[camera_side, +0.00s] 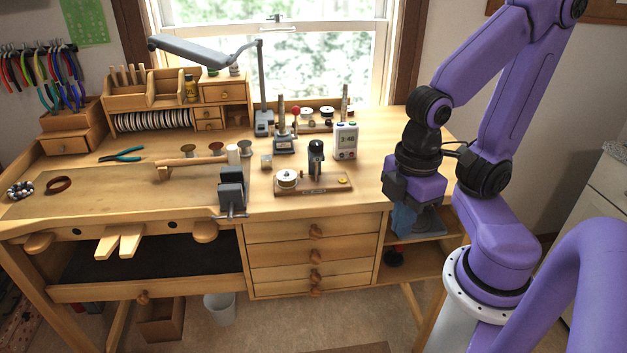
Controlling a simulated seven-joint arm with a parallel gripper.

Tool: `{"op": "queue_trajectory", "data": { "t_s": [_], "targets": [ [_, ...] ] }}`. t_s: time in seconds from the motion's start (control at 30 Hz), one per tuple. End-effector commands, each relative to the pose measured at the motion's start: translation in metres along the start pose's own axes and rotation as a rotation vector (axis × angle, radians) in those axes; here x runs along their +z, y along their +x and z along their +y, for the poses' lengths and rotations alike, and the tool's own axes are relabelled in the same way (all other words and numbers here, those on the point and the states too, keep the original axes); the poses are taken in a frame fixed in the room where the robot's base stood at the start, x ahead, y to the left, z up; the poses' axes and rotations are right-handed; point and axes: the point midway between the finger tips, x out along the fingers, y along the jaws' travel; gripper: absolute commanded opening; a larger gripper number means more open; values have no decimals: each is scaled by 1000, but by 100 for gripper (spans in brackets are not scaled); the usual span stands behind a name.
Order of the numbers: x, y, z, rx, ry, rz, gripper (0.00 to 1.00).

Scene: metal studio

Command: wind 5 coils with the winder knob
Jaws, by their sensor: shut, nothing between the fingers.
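A small winder (314,188) on a wooden base stands near the front edge of the bench, right of centre. It carries a pale round disc (287,179) on the left, a black upright post (316,160) in the middle and a small yellow piece (343,182) on the right. Which part is the winder knob is too small to tell, and no coils can be made out. My gripper (402,236) hangs at the bench's right end, well right of the winder and apart from it. It is shut and empty, with its fingertips pointing down.
A white device with a small display (346,141) stands behind the winder. A dark vise (232,187) is close on its left. The bench top between the winder and my gripper is clear.

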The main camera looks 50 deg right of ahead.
Motion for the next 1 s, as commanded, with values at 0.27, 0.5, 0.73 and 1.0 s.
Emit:
{"op": "queue_trajectory", "data": {
  "t_s": [0.27, 0.5, 0.73, 1.0],
  "targets": [
    [0, 0, 0, 0, 0, 0, 0],
    [-5, -4, 4, 1, 7, 1, 49],
    [-42, -33, 44, 6, 62, -1, 60],
    [-76, -80, 122, 10, 137, -11, 60]
  ]
}}
